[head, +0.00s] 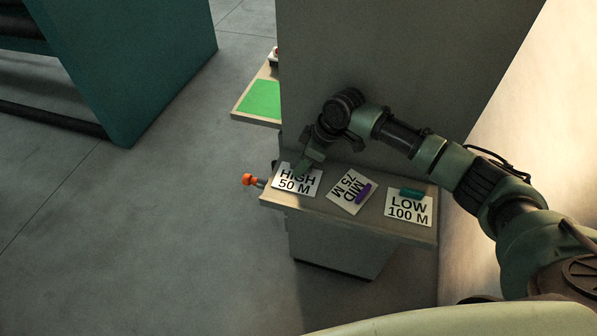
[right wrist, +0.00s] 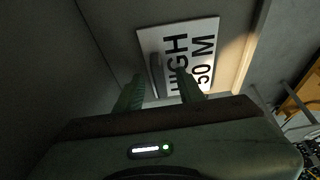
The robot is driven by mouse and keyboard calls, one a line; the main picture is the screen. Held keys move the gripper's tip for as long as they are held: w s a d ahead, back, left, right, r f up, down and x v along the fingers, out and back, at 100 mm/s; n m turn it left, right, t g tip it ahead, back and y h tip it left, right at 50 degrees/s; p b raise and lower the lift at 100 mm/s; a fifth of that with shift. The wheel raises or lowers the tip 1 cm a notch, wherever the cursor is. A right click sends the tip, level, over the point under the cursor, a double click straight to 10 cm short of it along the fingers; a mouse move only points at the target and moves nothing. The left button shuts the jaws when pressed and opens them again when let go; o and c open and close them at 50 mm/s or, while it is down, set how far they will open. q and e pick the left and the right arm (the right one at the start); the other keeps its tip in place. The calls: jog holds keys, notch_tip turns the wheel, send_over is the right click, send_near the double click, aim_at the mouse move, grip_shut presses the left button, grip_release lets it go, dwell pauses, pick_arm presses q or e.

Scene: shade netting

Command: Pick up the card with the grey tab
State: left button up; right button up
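The white card reading HIGH 50 M (head: 297,182) lies at the left end of a small wooden shelf (head: 330,220). In the right wrist view the same card (right wrist: 205,35) shows a grey tab (right wrist: 156,72) along one edge. My right gripper (head: 303,168) is over that card's far edge and partly covers it. In the right wrist view its two fingers (right wrist: 160,88) are spread, with the tab between them in the picture. I cannot tell whether they touch the card. My left gripper is not in view.
On the same shelf lie a tilted MID card (head: 345,187) with a purple tab (head: 363,193) and a LOW 100 M card (head: 400,212) with a teal tab (head: 411,192). An orange knob (head: 249,179) sticks out at the shelf's left end. A grey panel (head: 390,60) rises behind.

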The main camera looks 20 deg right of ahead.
jog(key=shift+d, duration=0.1)
grip_shut()
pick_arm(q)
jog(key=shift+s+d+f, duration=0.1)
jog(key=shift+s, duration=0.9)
